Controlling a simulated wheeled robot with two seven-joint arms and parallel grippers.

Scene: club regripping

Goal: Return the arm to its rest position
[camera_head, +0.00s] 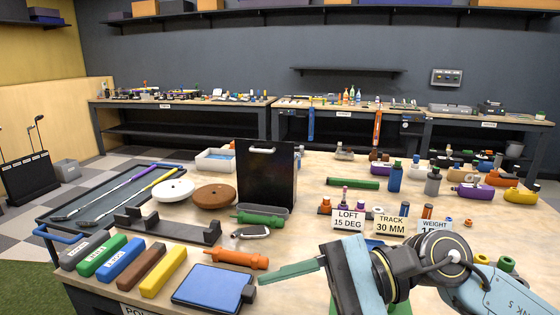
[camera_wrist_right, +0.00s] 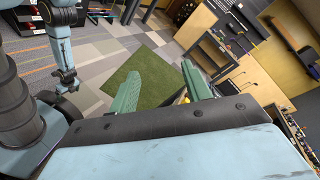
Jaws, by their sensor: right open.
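My right gripper (camera_head: 290,271) reaches in from the lower right in the head view, over the front part of the workbench (camera_head: 310,184). Its green fingers point left, above the bench's front edge and right of a blue pad (camera_head: 208,287). In the right wrist view the fingers of this gripper (camera_wrist_right: 160,86) stand apart with nothing between them. My left gripper does not show in the head view. Light blue arm parts of mine show at the left of the wrist view, but no left fingers can be made out.
Two clubs (camera_head: 125,190) lie in a dark tray at the left. Colored blocks (camera_head: 120,262), an orange tool (camera_head: 236,259), discs (camera_head: 214,196) and a black upright panel (camera_head: 266,172) crowd the bench. Signs (camera_head: 390,224) and small bottles stand behind my right arm.

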